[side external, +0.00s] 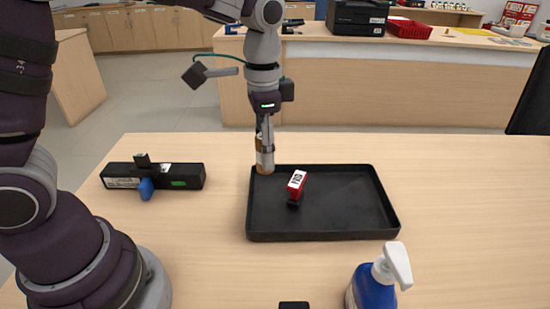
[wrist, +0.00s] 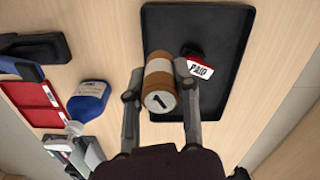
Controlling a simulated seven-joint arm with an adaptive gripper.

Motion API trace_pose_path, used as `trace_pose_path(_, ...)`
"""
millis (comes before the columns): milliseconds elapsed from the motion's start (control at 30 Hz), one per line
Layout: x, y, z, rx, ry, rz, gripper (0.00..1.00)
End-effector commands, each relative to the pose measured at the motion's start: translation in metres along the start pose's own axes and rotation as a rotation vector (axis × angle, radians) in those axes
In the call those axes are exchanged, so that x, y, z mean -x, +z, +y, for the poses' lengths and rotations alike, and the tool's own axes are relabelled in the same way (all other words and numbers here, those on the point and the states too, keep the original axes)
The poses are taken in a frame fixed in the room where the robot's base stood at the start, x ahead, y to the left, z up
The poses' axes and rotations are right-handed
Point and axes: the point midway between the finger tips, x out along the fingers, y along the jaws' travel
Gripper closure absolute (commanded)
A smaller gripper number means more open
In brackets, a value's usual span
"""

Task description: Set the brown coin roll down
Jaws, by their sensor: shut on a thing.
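My gripper (wrist: 160,112) is shut on the brown coin roll (wrist: 158,82). The roll has a pale band around its middle and a dark mark on its end face. In the side external view the roll (side external: 264,160) hangs from my gripper (side external: 265,140), near the back left corner of the black tray (side external: 345,205). In the wrist view the tray (wrist: 215,20) lies behind the roll, which overlaps its edge. I cannot tell whether the roll touches the tray.
A red and white PAID stamp (wrist: 199,68) lies in the tray, left of its middle in the side external view. A black device (side external: 155,176) lies left of the tray. A blue spray bottle (side external: 377,280) stands in front. The tray's right half is clear.

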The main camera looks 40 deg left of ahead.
Motion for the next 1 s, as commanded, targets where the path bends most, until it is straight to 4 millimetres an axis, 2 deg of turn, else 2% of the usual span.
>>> trace_pose_path(33, 0.005, 0.001, -0.016, 0.144, -0.001, 0.002, 1.00)
trace_pose_path(100, 0.011, 0.004, -0.033, 0.317, -0.001, 0.002, 1.00)
trace_pose_path(200, 0.017, 0.008, -0.046, 0.472, -0.001, 0.001, 1.00)
trace_pose_path(300, 0.019, 0.009, -0.051, 0.529, -0.001, 0.000, 1.00)
trace_pose_path(467, 0.017, 0.009, -0.048, 0.513, -0.001, -0.002, 1.00)
trace_pose_path(567, 0.005, 0.009, -0.032, 0.421, 0.001, -0.005, 1.00)
trace_pose_path(733, -0.033, 0.020, 0.023, 0.098, 0.002, -0.007, 1.00)
trace_pose_path(900, -0.069, 0.056, 0.074, -0.262, 0.001, -0.005, 1.00)
trace_pose_path(1000, -0.082, 0.077, 0.090, -0.414, -0.001, -0.003, 1.00)
